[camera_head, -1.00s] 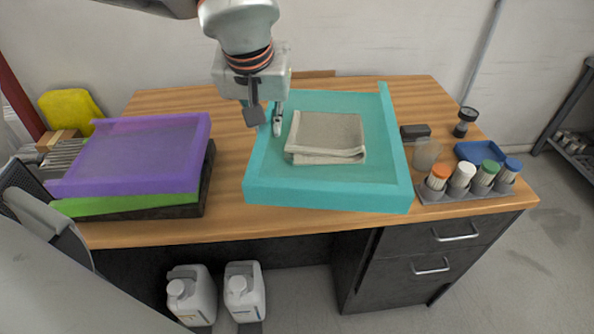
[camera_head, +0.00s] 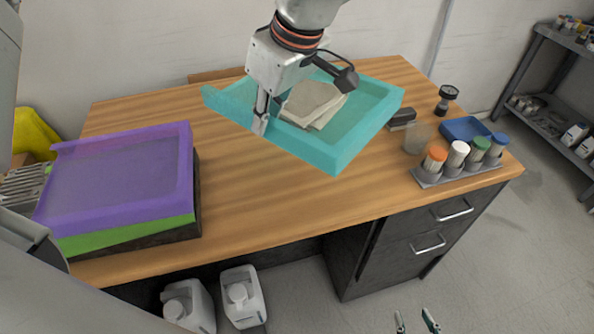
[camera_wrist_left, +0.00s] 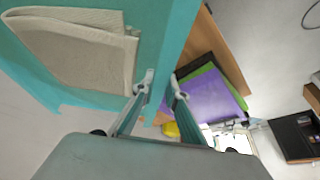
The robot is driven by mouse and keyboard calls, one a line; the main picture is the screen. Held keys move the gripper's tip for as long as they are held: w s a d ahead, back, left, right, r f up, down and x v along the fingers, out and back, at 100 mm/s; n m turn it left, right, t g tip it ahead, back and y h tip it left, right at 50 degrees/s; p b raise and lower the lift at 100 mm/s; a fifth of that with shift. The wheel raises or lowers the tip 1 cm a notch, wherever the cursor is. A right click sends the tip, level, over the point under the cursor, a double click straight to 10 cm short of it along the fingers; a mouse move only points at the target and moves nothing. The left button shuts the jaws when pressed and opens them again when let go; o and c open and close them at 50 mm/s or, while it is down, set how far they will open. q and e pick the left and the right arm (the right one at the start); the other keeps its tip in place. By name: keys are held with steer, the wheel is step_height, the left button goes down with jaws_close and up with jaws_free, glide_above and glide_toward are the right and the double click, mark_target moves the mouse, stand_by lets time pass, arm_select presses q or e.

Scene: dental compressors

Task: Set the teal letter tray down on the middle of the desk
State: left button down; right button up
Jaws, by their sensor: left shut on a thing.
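The teal letter tray (camera_head: 355,140) is over the back middle of the desk (camera_head: 260,190), turned at an angle to the desk edges. It looks raised, but the gap beneath it is hard to judge. A folded beige cloth (camera_head: 316,104) lies in it. My left gripper (camera_head: 262,115) is shut on the tray's near-left wall. In the left wrist view the fingertips (camera_wrist_left: 160,84) are at the teal wall (camera_wrist_left: 172,40), with the cloth (camera_wrist_left: 75,48) beside them. My right gripper (camera_head: 416,322) shows only its two separated fingertips at the bottom edge, empty.
A purple tray (camera_head: 120,175) sits on green and black trays at the desk's left. A rack of capped vials (camera_head: 460,170), a clear cup (camera_head: 416,139), a blue tray (camera_head: 465,130) and a dark block (camera_head: 402,117) stand at the right. The front middle is bare.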

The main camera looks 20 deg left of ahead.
arm_select(q)
steer(key=shift+s+d+f+n+g, duration=0.1)
steer(key=shift+s+d+n+g, duration=0.25)
steer(key=shift+d+n, duration=0.55)
step_height(320, 180, down, 15)
steer(key=shift+b, duration=0.35)
steer(key=shift+f, duration=2.35)
steer(key=shift+f, duration=0.15)
steer(key=c, duration=2.1)
jaws_free()
steer(key=shift+y, duration=0.3)
steer(key=shift+o, duration=0.4)
steer(key=shift+s, duration=0.1)
